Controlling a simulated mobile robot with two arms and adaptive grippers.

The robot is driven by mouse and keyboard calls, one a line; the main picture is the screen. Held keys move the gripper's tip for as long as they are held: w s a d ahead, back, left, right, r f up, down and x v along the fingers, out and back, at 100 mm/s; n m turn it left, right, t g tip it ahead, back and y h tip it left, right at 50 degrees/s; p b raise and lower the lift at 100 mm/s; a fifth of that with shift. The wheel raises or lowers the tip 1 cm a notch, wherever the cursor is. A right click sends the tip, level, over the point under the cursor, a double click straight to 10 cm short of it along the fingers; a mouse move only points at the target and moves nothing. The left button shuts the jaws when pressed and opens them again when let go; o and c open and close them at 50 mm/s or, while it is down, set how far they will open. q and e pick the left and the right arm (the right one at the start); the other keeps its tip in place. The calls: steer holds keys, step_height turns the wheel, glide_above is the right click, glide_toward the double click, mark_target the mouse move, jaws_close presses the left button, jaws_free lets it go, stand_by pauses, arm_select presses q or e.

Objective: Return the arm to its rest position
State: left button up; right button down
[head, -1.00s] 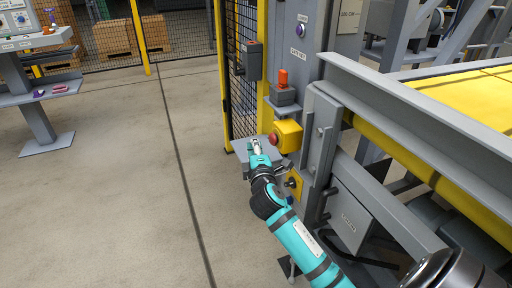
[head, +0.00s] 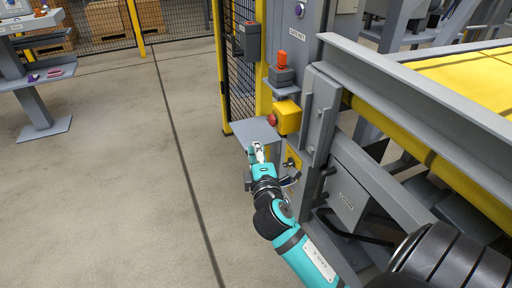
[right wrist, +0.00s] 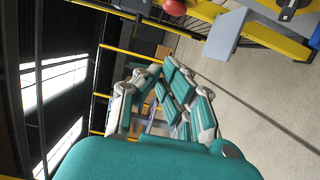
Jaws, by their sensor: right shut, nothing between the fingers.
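My right arm, teal and black, comes up from the bottom right of the head view. Its right gripper (head: 259,153) is shut and empty, in the air in front of the machine's side. It appears just below a small grey shelf (head: 252,132) and a yellow box (head: 288,117) with a red button (head: 272,119). I cannot tell the exact gap between them. In the right wrist view the teal and grey fingers (right wrist: 165,98) lie close together with nothing held. The red button (right wrist: 174,6) and the grey shelf (right wrist: 226,34) show at that view's top. My left gripper is not in view.
The machine frame with its grey rail (head: 420,95) and yellow bed (head: 465,75) fills the right side. A grey post and mesh fence (head: 242,90) stand ahead. A console stand (head: 38,100) is at the far left. The concrete floor (head: 120,180) between is clear.

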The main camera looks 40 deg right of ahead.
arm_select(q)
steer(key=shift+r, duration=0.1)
